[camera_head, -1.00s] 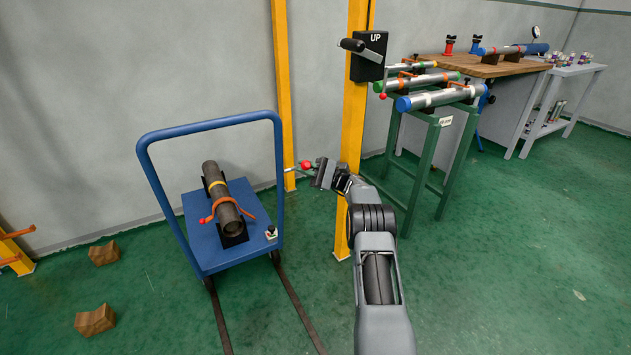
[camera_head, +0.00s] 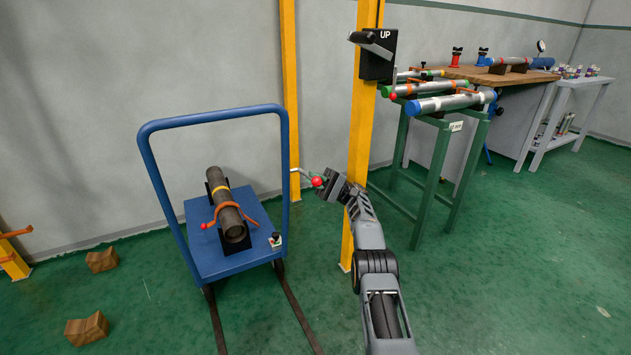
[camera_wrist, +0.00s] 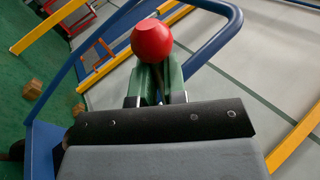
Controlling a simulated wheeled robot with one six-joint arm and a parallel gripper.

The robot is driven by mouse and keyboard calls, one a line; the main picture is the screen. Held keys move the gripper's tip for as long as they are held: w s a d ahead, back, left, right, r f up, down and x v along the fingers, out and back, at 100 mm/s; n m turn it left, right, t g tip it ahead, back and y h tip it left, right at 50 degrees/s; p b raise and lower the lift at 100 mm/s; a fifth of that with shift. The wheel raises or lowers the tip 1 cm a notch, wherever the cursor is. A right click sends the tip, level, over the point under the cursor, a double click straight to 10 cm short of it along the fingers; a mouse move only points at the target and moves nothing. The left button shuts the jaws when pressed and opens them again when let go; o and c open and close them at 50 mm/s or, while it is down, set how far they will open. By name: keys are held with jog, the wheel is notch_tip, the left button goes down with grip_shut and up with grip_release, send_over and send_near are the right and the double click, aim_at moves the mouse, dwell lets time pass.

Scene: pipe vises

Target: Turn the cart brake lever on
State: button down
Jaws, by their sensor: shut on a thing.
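The blue cart (camera_head: 237,262) stands left of centre in the head view. Its brake lever is a thin metal rod (camera_head: 300,171) beside the right post of the handle, ending in a red ball knob (camera_head: 318,182). My gripper (camera_head: 324,185) reaches the knob from the right, in front of the yellow post. In the wrist view the red knob (camera_wrist: 152,41) sits at the tips of the greenish fingers (camera_wrist: 158,84), which are shut on the lever. The exact contact behind the knob is hidden.
A dark pipe (camera_head: 230,210) lies in holders on the cart. A yellow post (camera_head: 361,130) with a black UP switch box (camera_head: 378,55) stands close beside my arm. A green pipe stand (camera_head: 440,165) is to the right. Wooden chocks (camera_head: 87,328) lie on the floor at left.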

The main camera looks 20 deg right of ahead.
jog(key=shift+d, duration=0.1)
dwell(0.3)
jog(key=c, duration=1)
grip_release()
